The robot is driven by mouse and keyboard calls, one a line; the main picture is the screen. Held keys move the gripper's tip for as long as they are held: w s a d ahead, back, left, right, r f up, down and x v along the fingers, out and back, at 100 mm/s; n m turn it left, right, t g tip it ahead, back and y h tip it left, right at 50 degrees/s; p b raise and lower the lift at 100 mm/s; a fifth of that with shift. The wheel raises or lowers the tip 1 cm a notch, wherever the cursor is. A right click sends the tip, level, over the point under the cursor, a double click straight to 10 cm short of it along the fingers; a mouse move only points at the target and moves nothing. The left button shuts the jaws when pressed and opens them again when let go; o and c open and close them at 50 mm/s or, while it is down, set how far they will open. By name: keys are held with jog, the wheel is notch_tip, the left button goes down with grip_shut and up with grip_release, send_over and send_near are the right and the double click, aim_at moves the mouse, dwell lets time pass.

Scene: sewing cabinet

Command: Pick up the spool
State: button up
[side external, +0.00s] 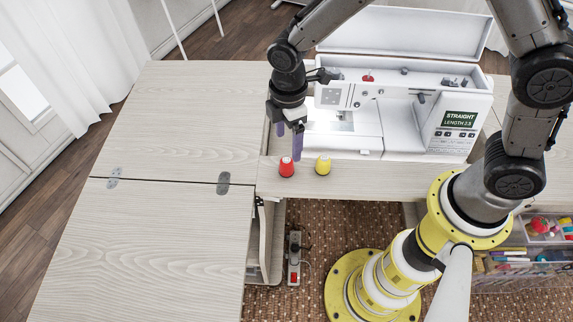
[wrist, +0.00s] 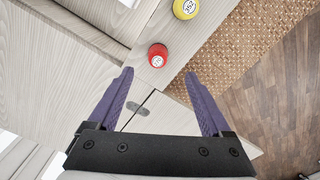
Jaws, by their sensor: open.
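A red spool (side external: 287,167) stands upright on the pale wooden cabinet top, near its front edge. A yellow spool (side external: 323,165) stands just to its right. My gripper (side external: 289,146) is above the cabinet top, a little above and behind the red spool, with its purple fingers pointing down. In the wrist view my gripper (wrist: 158,78) is open and empty. There the red spool (wrist: 158,55) lies just beyond the fingertips, roughly centred between them, and the yellow spool (wrist: 186,8) is cut by the top edge.
A white sewing machine (side external: 400,120) stands right of my gripper, close to it. The cabinet's left leaves (side external: 150,240) are bare, with metal hinges (side external: 223,183). A power strip (side external: 294,257) lies below, and a clear organiser (side external: 530,265) stands at the right.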

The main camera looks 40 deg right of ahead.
aim_at(286, 164)
jog(key=f, duration=0.9)
jog(key=shift+w+f, duration=0.2)
jog(key=shift+f, duration=0.15)
grip_shut()
